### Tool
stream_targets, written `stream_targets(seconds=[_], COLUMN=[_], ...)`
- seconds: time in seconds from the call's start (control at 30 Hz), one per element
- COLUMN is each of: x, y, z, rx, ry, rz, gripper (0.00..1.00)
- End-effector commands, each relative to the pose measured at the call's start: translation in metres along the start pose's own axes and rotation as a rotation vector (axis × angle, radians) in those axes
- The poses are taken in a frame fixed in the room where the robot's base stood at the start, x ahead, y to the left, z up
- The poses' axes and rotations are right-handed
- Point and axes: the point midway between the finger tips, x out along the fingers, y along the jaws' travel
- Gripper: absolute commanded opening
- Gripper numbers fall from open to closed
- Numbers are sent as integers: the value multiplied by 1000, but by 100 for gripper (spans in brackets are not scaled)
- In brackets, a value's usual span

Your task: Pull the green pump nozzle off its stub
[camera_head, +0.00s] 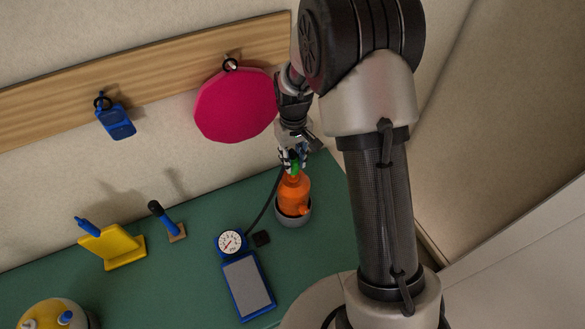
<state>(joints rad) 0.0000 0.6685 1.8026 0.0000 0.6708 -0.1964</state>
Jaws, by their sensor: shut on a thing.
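The green pump nozzle (295,167) shows as a small green patch at the top of an orange bottle (293,192). The bottle stands upright in a round grey holder (294,219) on the green bench. My gripper (293,157) is directly above the bottle, pointing down, with its fingers shut on the nozzle. The fingers hide most of the nozzle. The stub is hidden, and I cannot tell whether the nozzle still sits on it.
A round gauge (230,242) with a black hose and a blue-framed grey pad (247,284) are left of the bottle. A yellow stand (122,249) is farther left.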

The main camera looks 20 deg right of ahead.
Motion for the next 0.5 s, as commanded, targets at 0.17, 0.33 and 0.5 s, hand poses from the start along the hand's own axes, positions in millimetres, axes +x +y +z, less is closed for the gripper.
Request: stream_targets(seconds=[0.17, 0.33, 0.5], x=[-6, -6, -7], y=[0, 0, 0], z=[0, 0, 0], rx=[0, 0, 0], ry=[1, 1, 1], rz=[0, 0, 0], gripper=[0, 0, 0])
